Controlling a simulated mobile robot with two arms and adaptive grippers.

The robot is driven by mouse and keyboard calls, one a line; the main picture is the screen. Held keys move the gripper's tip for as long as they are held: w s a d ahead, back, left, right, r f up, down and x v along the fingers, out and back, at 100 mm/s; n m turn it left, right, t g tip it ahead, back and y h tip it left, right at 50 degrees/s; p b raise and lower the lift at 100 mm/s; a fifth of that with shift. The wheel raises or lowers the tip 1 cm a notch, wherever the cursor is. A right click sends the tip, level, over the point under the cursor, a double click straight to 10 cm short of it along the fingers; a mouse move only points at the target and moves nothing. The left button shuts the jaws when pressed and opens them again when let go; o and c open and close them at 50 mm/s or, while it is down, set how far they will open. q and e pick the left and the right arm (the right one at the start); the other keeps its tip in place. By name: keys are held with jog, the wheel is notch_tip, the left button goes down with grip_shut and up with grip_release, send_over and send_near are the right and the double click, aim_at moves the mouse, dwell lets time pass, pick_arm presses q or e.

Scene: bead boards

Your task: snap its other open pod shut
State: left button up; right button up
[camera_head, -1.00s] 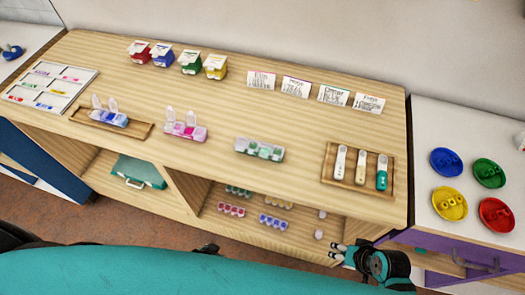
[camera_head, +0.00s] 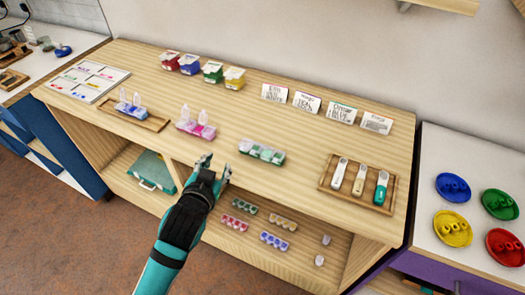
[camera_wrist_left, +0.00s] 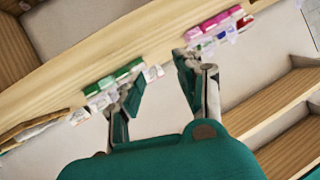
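The pink pill organizer (camera_head: 196,130) stands near the front of the wooden table with two clear lids upright. The blue organizer (camera_head: 132,110), in a wooden tray, also has two lids up. The green organizer (camera_head: 262,152) looks shut all along. My left gripper (camera_head: 216,165) is open and empty at the table's front edge, between the pink and green organizers and touching neither. In the left wrist view its fingers (camera_wrist_left: 163,84) are apart, with the green organizer (camera_wrist_left: 115,82) and the pink organizer (camera_wrist_left: 218,25) beyond them. My right gripper is out of view.
A wooden tray (camera_head: 325,183) with three pen-like devices is at right. Small coloured boxes (camera_head: 212,72) and cards (camera_head: 306,101) line the back. A sorting board (camera_head: 88,80) is at left. More organizers (camera_head: 273,240) sit on the shelf below. The middle of the table is clear.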

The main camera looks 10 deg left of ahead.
pick_arm(q)
jog(key=w+d+r+m+t+h, duration=0.2)
jog(key=w+d+r+t, duration=0.15)
jog(key=r, duration=0.35)
jog(key=w+d+r+m+t+h, duration=0.2)
jog(key=w+d+r+t, duration=0.1)
jog(key=w+r, duration=0.3)
jog(key=s+d+r+m+h, duration=0.2)
jog(key=d+r+m+h, duration=0.65)
jog(key=r, duration=0.25)
jog(key=s+d+r+m+g+h, duration=0.1)
jog(key=s+d+m+g+h, duration=0.3)
jog(key=d+m+g, duration=0.55)
jog(key=s+d+m+g+h, duration=0.4)
jog(key=s+d+m+g, duration=0.15)
jog(key=m+g, duration=0.7)
jog(key=m+t+y, duration=0.2)
jog(key=y, duration=1.9)
send_over(265, 148)
notch_tip(265, 148, down, 7)
jog(key=shift+h, duration=0.25)
notch_tip(265, 148, down, 17)
jog(key=shift+w+f+p, duration=0.1)
jog(key=shift+p, duration=1)
